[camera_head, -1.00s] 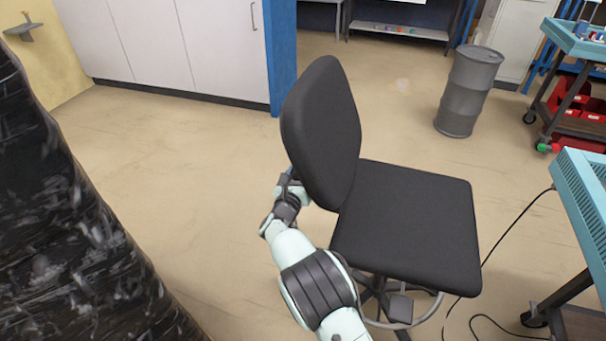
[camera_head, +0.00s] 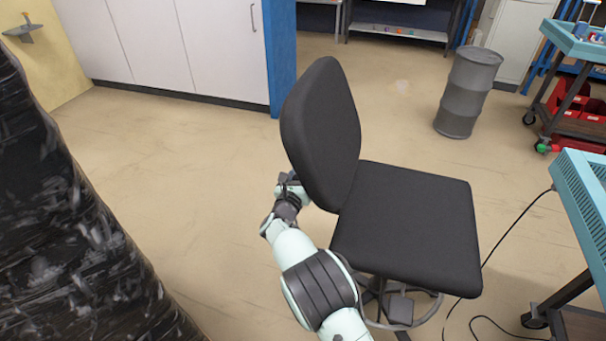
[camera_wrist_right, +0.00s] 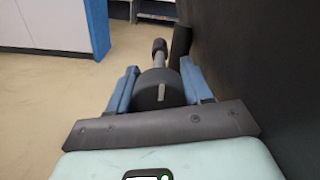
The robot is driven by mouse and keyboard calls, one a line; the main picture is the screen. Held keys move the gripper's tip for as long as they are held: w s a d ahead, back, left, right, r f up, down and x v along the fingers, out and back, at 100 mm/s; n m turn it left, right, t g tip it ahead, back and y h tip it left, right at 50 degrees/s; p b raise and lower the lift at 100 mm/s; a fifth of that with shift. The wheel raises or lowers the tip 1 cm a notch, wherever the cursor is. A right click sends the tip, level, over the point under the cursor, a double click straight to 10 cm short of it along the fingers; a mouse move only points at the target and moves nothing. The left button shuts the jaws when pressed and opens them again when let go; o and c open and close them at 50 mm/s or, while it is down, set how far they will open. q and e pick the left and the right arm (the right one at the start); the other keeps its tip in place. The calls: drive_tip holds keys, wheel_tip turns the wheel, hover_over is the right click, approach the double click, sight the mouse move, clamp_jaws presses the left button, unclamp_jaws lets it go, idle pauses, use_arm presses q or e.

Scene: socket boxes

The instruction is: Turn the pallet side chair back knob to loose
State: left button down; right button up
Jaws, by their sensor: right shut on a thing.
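The black office chair stands in the middle of the head view, with its backrest (camera_head: 322,135) to the left of its seat (camera_head: 408,225). My right arm reaches up to the rear of the backrest, where the backrest partly hides the gripper. In the right wrist view my right gripper (camera_wrist_right: 160,88) is shut on a dark round knob (camera_wrist_right: 158,90), with a blue finger on each side of it. A grey stem with a dark end (camera_wrist_right: 159,52) shows beyond the knob. The backrest (camera_wrist_right: 265,70) fills the right side of that view. My left gripper is not in view.
A dark, film-wrapped stack (camera_head: 70,220) stands at the left. A grey drum (camera_head: 468,92) stands behind the chair. A teal cart (camera_head: 585,200) and a cable are at the right. The floor (camera_head: 190,170) left of the chair is clear.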

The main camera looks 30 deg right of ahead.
drive_tip(key=n, duration=0.2)
drive_tip(key=shift+d+f+n, duration=0.1)
drive_tip(key=shift+f+n, duration=0.05)
drive_tip(key=shift+n, duration=0.15)
drive_tip(key=shift+n+b, duration=0.35)
drive_tip(key=shift+n, duration=0.65)
drive_tip(key=n, duration=0.2)
drive_tip(key=shift+n, duration=0.3)
drive_tip(key=n, duration=0.2)
drive_tip(key=shift+s+n, duration=0.1)
drive_tip(key=shift+n, duration=0.3)
drive_tip(key=n+p, duration=0.2)
drive_tip(key=n, duration=0.3)
drive_tip(key=n+p, duration=0.1)
drive_tip(key=n, duration=0.2)
drive_tip(key=shift+n, duration=0.4)
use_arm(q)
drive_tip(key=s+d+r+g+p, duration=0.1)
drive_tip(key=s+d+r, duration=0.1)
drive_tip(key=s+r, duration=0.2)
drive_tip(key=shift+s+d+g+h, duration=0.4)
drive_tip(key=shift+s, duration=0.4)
use_arm(e)
drive_tip(key=shift+r+n, duration=0.2)
drive_tip(key=shift+n, duration=1.6)
use_arm(q)
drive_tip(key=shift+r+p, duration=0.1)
drive_tip(key=shift+p, duration=0.2)
